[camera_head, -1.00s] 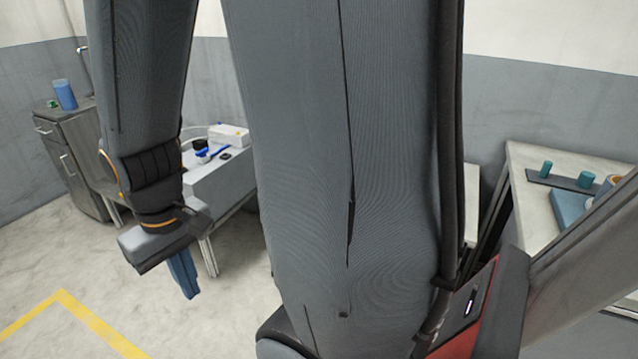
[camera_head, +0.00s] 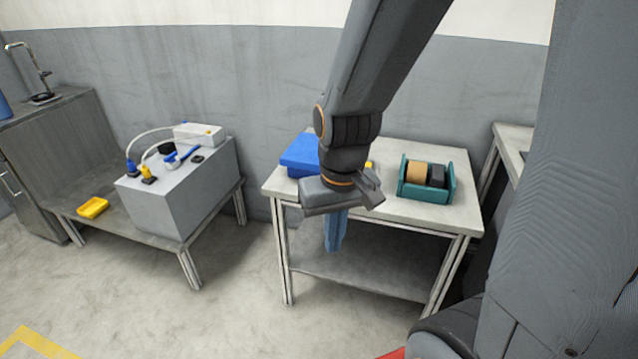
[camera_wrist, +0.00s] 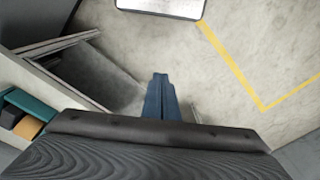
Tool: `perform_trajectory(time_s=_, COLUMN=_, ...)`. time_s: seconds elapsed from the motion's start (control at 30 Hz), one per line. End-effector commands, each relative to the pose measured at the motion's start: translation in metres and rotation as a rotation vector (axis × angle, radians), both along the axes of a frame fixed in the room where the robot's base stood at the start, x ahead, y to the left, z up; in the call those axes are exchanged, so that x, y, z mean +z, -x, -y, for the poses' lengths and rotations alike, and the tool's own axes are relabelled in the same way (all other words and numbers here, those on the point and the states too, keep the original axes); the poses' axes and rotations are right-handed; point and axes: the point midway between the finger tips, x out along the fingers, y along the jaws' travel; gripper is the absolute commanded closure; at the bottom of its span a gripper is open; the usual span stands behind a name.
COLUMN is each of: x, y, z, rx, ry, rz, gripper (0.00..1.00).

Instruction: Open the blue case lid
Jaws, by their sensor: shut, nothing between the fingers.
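The blue case (camera_head: 298,154) sits on the left back part of the middle table, partly hidden behind my arm. Its lid looks closed, though my arm covers its right side. My gripper (camera_head: 336,246) points down with its blue fingers shut and empty. In the head view it appears in front of the table's front edge, apart from the case. In the wrist view my gripper (camera_wrist: 162,84) shows its fingers together over the floor; the case is not visible there.
The middle table (camera_head: 415,213) also carries a teal holder (camera_head: 427,197) with an orange-brown and a dark roll. A left bench holds a grey box (camera_head: 185,196) with cables and a yellow tray (camera_head: 93,208). A white counter (camera_head: 512,140) stands right. Floor in front is clear.

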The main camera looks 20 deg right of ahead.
Motion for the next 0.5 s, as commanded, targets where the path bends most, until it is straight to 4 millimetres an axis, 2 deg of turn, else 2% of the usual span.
perform_trajectory(time_s=0.07, x=-0.015, y=-0.029, z=-0.015, rx=-0.013, ry=-0.024, rz=0.068, gripper=1.0)
perform_trajectory(time_s=0.17, x=-0.035, y=-0.086, z=-0.036, rx=-0.058, ry=-0.059, rz=0.214, gripper=1.0)
perform_trajectory(time_s=0.2, x=-0.042, y=-0.111, z=-0.044, rx=-0.083, ry=-0.069, rz=0.282, gripper=1.0)
perform_trajectory(time_s=0.3, x=-0.059, y=-0.172, z=-0.057, rx=-0.159, ry=-0.072, rz=0.457, gripper=1.0)
perform_trajectory(time_s=0.4, x=-0.071, y=-0.225, z=-0.06, rx=-0.241, ry=-0.04, rz=0.628, gripper=1.0)
perform_trajectory(time_s=0.5, x=-0.081, y=-0.265, z=-0.054, rx=-0.325, ry=0.026, rz=0.791, gripper=1.0)
